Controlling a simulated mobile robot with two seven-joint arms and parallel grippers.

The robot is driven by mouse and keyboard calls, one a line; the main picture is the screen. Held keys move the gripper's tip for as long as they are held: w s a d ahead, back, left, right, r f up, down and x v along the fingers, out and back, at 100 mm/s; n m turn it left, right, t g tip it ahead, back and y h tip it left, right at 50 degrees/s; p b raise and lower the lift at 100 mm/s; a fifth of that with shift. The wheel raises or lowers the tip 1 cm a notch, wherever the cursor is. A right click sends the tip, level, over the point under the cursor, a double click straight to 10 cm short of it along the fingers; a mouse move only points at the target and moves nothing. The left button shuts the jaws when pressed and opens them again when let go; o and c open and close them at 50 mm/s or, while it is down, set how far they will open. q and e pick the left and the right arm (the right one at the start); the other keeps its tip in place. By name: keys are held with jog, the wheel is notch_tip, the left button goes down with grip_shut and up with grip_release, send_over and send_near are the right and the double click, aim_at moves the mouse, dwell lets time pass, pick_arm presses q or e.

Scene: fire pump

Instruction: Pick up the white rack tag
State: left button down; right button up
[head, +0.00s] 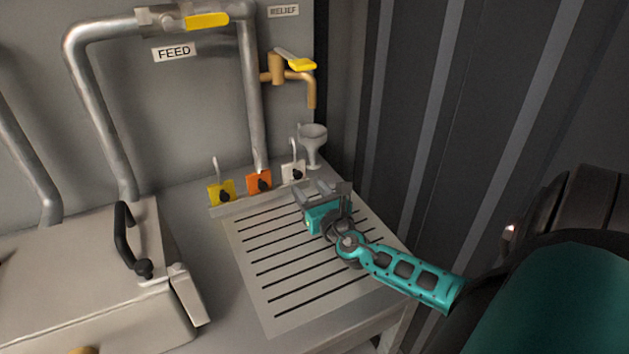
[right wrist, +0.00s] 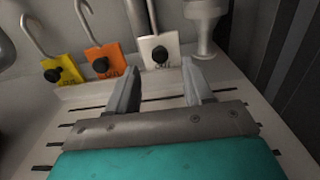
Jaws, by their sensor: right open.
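The white rack tag (head: 293,172) has a black knob and a grey hook. It stands at the right end of a row of tags at the back of the slotted plate. It also shows in the right wrist view (right wrist: 172,43), ahead of the fingers and a little above the gap between them. My right gripper (head: 315,190) is open and empty, just in front of the white tag and apart from it. Its two fingers also show in the right wrist view (right wrist: 160,85). My left gripper is not in view.
An orange tag (head: 254,179) and a yellow tag (head: 215,193) stand left of the white one. A grey funnel cup (head: 313,140) stands close behind it at right. A brass tap (head: 291,75) and pipes are above. A grey box (head: 80,270) with a black handle is at left.

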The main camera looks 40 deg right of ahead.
aim_at(299, 175)
jog(key=shift+b+x, duration=0.55)
jog(key=shift+x, duration=2.1)
jog(key=c, duration=0.8)
jog(key=shift+r, duration=0.15)
jog(key=shift+r+p, duration=0.65)
jog(key=shift+p, duration=0.1)
jog(key=shift+r+p, duration=1.45)
jog(key=shift+r, duration=0.05)
jog(key=shift+a, duration=0.1)
